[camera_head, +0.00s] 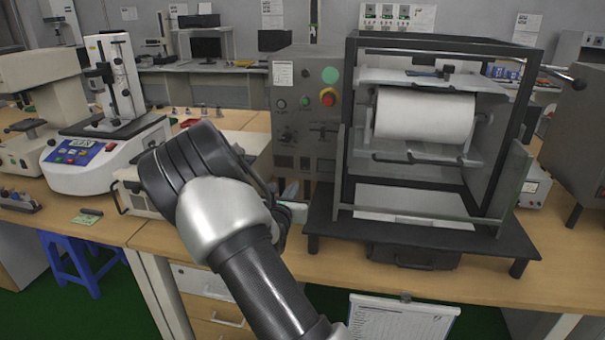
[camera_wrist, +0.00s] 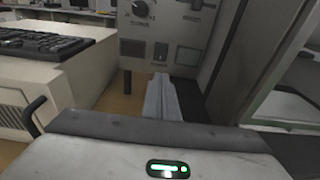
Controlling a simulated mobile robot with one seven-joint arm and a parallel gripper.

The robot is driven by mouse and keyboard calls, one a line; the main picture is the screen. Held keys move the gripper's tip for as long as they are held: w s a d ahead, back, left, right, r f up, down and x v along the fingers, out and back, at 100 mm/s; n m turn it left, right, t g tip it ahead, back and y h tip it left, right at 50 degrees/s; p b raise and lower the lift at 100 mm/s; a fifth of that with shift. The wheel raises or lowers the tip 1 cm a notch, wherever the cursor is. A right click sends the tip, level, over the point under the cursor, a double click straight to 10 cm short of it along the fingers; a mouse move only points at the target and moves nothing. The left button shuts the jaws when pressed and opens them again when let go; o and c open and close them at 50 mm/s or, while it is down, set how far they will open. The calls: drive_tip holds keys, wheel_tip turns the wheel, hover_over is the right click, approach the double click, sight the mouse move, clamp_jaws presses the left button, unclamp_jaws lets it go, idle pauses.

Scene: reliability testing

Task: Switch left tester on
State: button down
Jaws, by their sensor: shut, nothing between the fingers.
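A grey tester with a large white roller (camera_head: 424,115) stands on the bench at centre right. Another tester, white with a blue panel (camera_head: 84,151), stands at the left. I cannot tell which one the task calls left. My gripper (camera_wrist: 161,80) is shut and empty, pointing at the lower part of the grey panel (camera_wrist: 175,50). Contact is not clear. In the head view my arm mostly hides the gripper.
A black keyboard (camera_wrist: 45,45) lies on a light box left of my gripper. The roller tester's dark base (camera_head: 420,234) and frame stand close on the right. A clipboard (camera_head: 400,322) hangs below the bench front. A blue stool (camera_head: 82,262) is under the bench.

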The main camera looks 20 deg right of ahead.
sight(304, 169)
drive_tip(key=b+x, duration=0.2)
drive_tip(key=x, duration=1.1)
drive_tip(key=shift+w+d, duration=0.15)
drive_tip(key=shift+w, duration=0.15)
drive_tip(key=shift+w+f, duration=0.1)
